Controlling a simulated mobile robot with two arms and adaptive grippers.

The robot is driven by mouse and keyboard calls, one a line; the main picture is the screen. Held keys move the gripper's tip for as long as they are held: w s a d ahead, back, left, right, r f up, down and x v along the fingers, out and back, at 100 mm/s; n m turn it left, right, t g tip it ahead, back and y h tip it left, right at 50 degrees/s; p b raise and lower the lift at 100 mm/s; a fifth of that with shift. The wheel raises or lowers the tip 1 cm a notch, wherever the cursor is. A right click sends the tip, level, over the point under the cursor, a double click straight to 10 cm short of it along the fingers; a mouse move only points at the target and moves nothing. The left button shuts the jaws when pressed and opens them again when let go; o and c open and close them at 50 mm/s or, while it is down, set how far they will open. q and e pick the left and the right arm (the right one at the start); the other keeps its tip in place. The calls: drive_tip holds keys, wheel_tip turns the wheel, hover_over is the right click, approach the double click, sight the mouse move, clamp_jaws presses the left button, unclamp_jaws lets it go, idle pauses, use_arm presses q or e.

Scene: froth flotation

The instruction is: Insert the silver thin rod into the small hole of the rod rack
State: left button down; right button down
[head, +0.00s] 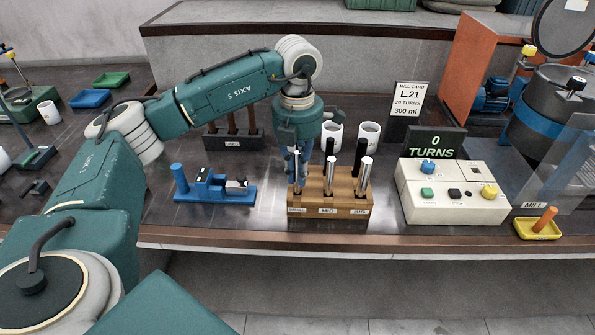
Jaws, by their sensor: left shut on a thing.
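Only a sliver of this rod shows between the fingers. I cannot tell whether its lower end is inside the small hole, which the fingers hide. A silver rod (330,176) stands at MID and a thicker one (364,174) at BIG. My right gripper is not in view.
A blue fixture (228,194) is left of the rack and a white control box (454,202) right. Two white cups (368,134) and a dark rack (245,142) stand behind. A yellow tray (524,229) is far right.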

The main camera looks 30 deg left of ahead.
sight(297, 152)
use_arm(q)
drive_tip(key=shift+f+b, duration=0.5)
drive_tip(key=shift+f, duration=0.25)
idle(0.6)
drive_tip(key=c, duration=1.7)
unclamp_jaws()
drive_tip(key=shift+r, duration=0.1)
wheel_tip(297, 152, up, 12)
drive_tip(key=shift+f, duration=0.1)
